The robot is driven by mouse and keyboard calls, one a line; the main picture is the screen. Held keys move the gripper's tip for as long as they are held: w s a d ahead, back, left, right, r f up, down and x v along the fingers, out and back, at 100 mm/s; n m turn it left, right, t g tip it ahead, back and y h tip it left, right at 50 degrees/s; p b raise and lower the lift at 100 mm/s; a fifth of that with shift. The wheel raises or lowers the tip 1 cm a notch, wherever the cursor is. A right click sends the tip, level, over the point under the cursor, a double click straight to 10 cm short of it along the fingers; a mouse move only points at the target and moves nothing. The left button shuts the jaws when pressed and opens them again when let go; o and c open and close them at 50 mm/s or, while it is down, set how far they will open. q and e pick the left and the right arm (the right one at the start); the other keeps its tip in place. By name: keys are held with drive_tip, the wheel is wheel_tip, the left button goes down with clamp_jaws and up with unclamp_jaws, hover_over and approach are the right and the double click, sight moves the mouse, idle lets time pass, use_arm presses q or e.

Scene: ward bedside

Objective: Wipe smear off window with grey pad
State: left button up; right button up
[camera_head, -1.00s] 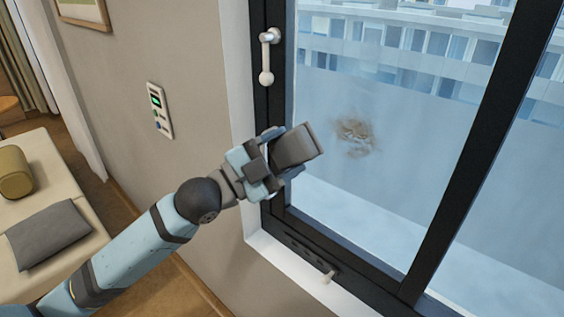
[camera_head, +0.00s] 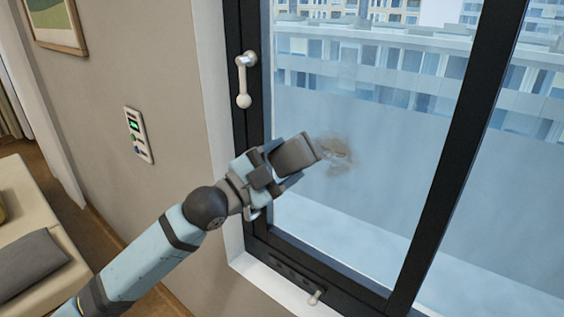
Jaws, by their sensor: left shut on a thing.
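A brown smear (camera_head: 336,153) is on the left window pane (camera_head: 350,115), with its left part hidden behind the pad. My left gripper (camera_head: 281,162) is shut on the grey pad (camera_head: 297,154) and holds it in front of the pane. The pad's right edge overlaps the smear in the picture. I cannot tell whether the pad touches the glass. My right gripper does not show.
The dark window frame (camera_head: 437,200) has an upright bar right of the smear. A white handle (camera_head: 243,80) sticks out on the left frame, above my gripper. A small lever (camera_head: 315,298) is at the sill. A wall panel (camera_head: 138,135) and a bed with a grey cushion (camera_head: 30,262) are at left.

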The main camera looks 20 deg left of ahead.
use_arm(q)
drive_tip(key=shift+w, duration=0.15)
drive_tip(key=shift+w+d, duration=0.3)
drive_tip(key=shift+w, duration=0.45)
idle(0.4)
